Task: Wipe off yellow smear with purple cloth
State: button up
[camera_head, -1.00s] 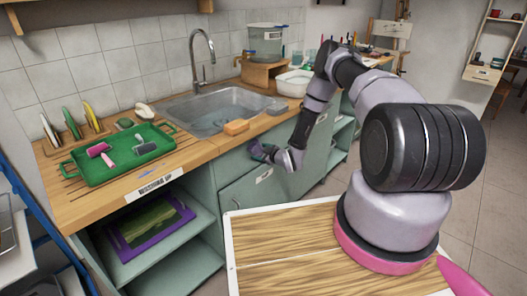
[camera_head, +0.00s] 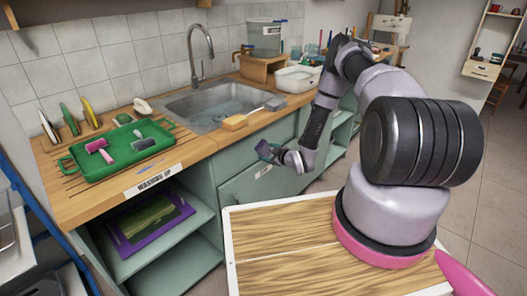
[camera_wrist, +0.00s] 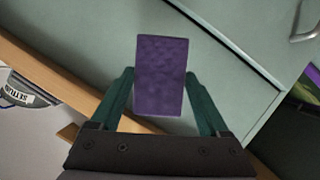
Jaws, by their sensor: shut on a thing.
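The purple cloth (camera_wrist: 159,62) is a flat rectangular pad between the two dark green fingers of my gripper (camera_wrist: 159,78) in the wrist view. My gripper is shut on it. In the head view my gripper (camera_head: 268,152) hangs in front of the grey-green cabinet fronts, below the counter edge near the sink. The cloth is too small there to make out clearly. I cannot make out a yellow smear in either view; in the wrist view the cloth and fingers hide part of the cabinet front behind them.
An open shelf below holds a purple-framed picture (camera_head: 125,240). A wood-topped surface (camera_head: 285,250) lies in front, below my arm.

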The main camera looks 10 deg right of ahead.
jog(key=shift+d, duration=0.1)
jog(key=shift+s+d, duration=0.45)
jog(key=shift+s, duration=0.2)
jog(key=shift+s+d, duration=0.4)
jog(key=shift+s, duration=0.2)
